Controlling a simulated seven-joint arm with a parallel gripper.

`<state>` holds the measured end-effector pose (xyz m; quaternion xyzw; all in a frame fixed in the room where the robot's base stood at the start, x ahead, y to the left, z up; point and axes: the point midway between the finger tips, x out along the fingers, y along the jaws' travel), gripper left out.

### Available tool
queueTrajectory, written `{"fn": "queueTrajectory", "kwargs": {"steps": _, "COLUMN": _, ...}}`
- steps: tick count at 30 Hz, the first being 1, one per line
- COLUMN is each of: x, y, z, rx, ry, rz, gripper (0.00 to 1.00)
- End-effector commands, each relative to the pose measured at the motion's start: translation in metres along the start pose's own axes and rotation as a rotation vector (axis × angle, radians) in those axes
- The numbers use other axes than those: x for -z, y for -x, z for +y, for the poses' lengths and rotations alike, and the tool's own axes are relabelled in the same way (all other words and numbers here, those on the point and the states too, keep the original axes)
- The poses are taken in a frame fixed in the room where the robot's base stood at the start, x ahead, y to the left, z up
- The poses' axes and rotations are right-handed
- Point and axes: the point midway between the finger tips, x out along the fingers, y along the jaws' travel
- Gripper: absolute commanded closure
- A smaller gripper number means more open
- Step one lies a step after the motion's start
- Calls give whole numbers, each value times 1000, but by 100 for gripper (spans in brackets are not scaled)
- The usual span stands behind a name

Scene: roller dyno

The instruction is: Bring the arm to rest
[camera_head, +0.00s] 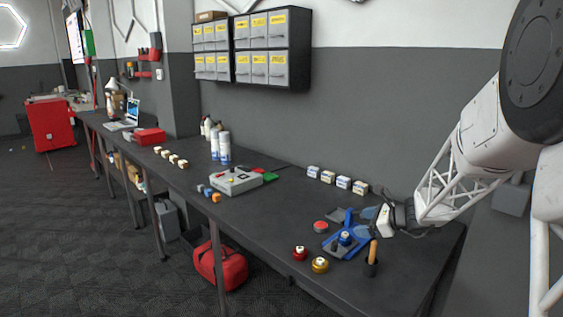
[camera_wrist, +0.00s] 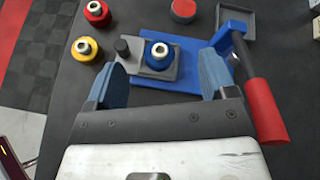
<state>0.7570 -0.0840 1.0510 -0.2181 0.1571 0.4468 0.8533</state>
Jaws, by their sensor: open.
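My gripper (camera_head: 372,213) is at the right end of the dark workbench (camera_head: 290,222), above a blue fixture (camera_head: 334,247). In the wrist view its two blue fingers (camera_wrist: 162,64) are spread wide with nothing held between them. A blue round piece with a pale metal top (camera_wrist: 158,55) sits in a grey holder on the fixture, beyond the fingertips and apart from them. A black peg (camera_wrist: 122,48) stands beside it. A lever with a red handle (camera_wrist: 266,108) lies at the fixture's right in the wrist view. The arm is extended over the bench.
A red piece (camera_head: 300,253) and a yellow piece (camera_head: 320,265) stand near the front edge. A red disc (camera_head: 320,226) lies behind them. Small boxes (camera_head: 343,182) line the wall; a grey control box (camera_head: 236,181) is further left.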

Motion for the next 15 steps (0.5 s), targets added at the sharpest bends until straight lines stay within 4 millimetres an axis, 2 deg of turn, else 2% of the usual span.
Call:
{"fn": "queueTrajectory", "kwargs": {"steps": 1, "x": -11, "y": 0, "z": 5, "rx": -11, "ry": 41, "rz": 9, "gripper": 22}}
{"fn": "queueTrajectory", "kwargs": {"steps": 8, "x": -40, "y": 12, "z": 46, "rx": -95, "ry": 215, "rz": 64, "gripper": 22}}
{"fn": "queueTrajectory", "kwargs": {"steps": 15, "x": -74, "y": 37, "z": 112, "rx": -233, "ry": 484, "rz": 142, "gripper": 22}}
